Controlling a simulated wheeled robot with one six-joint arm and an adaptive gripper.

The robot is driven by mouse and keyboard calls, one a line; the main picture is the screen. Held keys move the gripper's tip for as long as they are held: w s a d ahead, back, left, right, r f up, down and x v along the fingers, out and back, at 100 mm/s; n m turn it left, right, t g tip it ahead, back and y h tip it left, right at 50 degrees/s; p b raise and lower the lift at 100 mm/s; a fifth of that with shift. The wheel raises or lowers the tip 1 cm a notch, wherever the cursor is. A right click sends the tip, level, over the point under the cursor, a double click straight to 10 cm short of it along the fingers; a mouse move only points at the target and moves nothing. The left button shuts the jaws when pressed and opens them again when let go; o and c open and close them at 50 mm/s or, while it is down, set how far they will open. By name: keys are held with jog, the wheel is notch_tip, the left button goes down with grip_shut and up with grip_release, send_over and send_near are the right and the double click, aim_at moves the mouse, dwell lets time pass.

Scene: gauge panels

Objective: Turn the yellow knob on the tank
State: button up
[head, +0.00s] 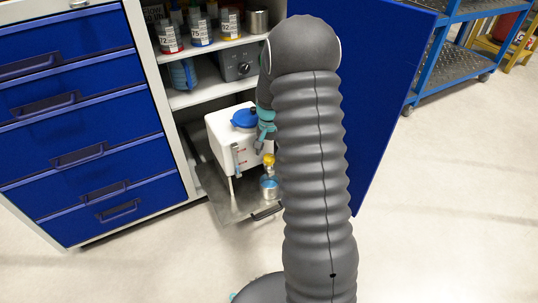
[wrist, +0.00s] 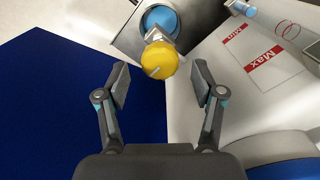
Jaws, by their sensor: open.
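The white tank (head: 222,127) with a blue lid (head: 245,118) stands on a pulled-out metal shelf in the cabinet. The yellow knob (head: 269,160) is low on its front; in the wrist view the knob (wrist: 158,60) is round with a pale line across its face. My gripper (wrist: 160,82) is open, its two fingers spread left and right of the knob's line, with the knob slightly ahead of the fingertips. No contact shows. My arm hides part of the tank in the head view.
The open blue cabinet door (head: 385,75) stands right of my arm and shows at left in the wrist view. Blue drawers (head: 75,115) are at left. Shelves above hold cans (head: 201,32) and a grey device (head: 240,63). The pulled-out metal shelf (head: 228,202) has an exposed front edge.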

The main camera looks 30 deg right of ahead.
aim_at(269, 156)
notch_tip(269, 156, up, 10)
dwell(0.4)
dwell(0.4)
